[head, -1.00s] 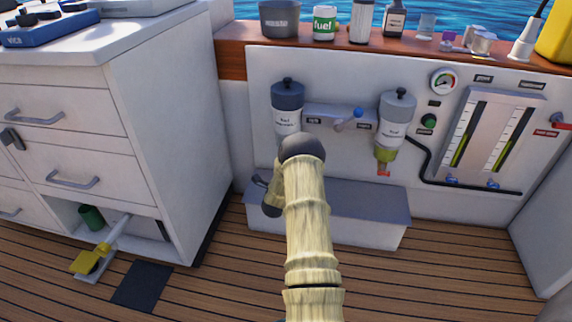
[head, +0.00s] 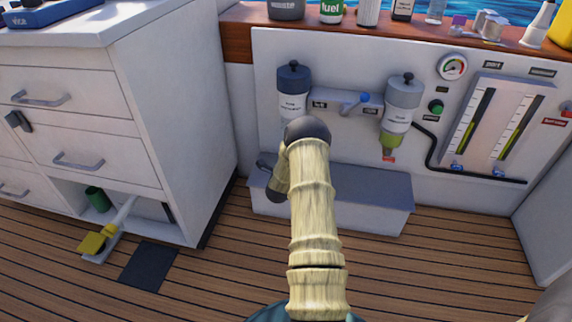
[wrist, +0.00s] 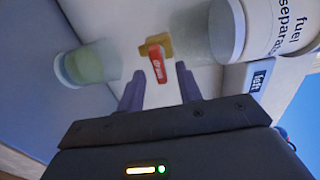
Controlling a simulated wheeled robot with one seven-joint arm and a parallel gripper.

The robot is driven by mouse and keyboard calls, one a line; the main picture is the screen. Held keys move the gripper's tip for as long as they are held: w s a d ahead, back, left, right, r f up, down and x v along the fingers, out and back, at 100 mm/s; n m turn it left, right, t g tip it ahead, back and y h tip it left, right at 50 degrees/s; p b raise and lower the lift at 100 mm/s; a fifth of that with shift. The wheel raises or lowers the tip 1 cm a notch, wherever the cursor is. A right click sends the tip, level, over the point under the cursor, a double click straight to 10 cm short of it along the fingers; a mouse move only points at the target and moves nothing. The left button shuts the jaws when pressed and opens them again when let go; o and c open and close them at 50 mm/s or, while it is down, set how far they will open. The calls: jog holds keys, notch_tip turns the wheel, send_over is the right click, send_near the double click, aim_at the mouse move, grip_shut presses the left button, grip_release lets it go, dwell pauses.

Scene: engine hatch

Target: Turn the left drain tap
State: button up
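The left drain tap, a red handle marked "drain" (wrist: 157,66) on a brass fitting (wrist: 154,46), shows in the wrist view. My gripper (wrist: 160,76) is open, with one dark finger on each side of the red handle's end. I see gaps on both sides; no contact shows. The left fuel separator (head: 293,82) has a dark cap and a white label, and its label also shows in the wrist view (wrist: 284,25). In the head view my arm hides the left tap and the separator's lower part.
The right separator (head: 402,95) has a green bowl and a red tap (head: 388,159). A blue-tipped lever (head: 359,100) sits between the separators. A grey-topped box (head: 375,190) juts out below. A translucent greenish cup (wrist: 88,66) is left of the tap in the wrist view.

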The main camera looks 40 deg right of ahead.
jog(key=p+v, duration=0.7)
jog(key=v, duration=1)
jog(key=shift+d, duration=0.1)
